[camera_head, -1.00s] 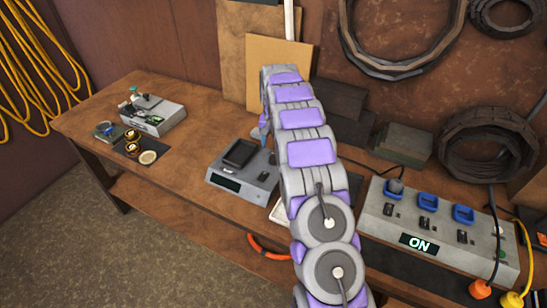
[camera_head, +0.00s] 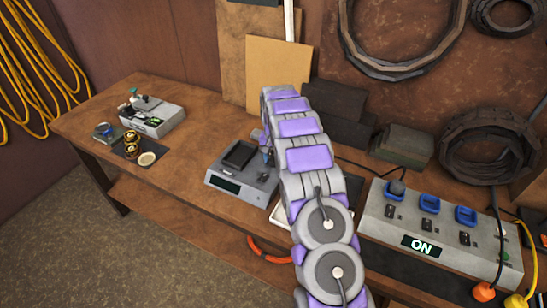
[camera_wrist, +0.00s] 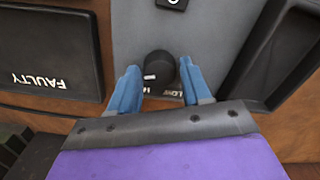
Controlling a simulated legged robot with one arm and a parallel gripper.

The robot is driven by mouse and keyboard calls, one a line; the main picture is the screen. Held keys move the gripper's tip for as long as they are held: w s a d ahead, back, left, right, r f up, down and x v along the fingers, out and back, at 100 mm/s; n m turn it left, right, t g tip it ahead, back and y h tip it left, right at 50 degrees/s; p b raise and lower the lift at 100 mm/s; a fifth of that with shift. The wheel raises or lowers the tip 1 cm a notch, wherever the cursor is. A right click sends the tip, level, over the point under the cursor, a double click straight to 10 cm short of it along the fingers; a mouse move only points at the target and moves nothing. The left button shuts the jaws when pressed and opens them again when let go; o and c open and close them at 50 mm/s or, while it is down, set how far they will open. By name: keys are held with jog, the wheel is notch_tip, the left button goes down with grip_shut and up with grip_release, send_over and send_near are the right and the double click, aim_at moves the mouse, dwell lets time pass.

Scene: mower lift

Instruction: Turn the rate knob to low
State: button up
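The knob (camera_wrist: 158,68) is a dark round knob with a white pointer mark, on a grey panel (camera_wrist: 205,30) in the wrist view. Its pointer mark faces left in that view. Printed lettering below it is partly hidden by my fingers; "LO" seems readable. My gripper (camera_wrist: 158,84) has its two blue fingers apart, one on each side of the knob, with small gaps that look open; contact cannot be told. In the head view my arm reaches over the bench beside a grey device (camera_head: 262,190) with a dark top tray.
A black tray marked FAULTY (camera_wrist: 50,55) lies left of the panel, and another black tray (camera_wrist: 285,55) lies right. A grey power box (camera_head: 440,235) reading ON, with blue sockets, stands right of my arm. The bench (camera_head: 190,165) is clear at left centre.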

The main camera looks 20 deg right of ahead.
jog(key=c, duration=0.7)
jog(key=shift+n+p, duration=0.3)
jog(key=shift+p, duration=0.05)
jog(key=shift+r+n+p, duration=0.15)
jog(key=shift+n+p, duration=0.7)
jog(key=shift+n, duration=0.15)
jog(key=n+p, duration=0.2)
jog(key=n, duration=0.1)
jog(key=shift+n, duration=0.3)
jog(key=n+p, duration=0.2)
jog(key=n, duration=0.2)
jog(key=shift+n+p, duration=0.75)
jog(key=shift+n, duration=1.05)
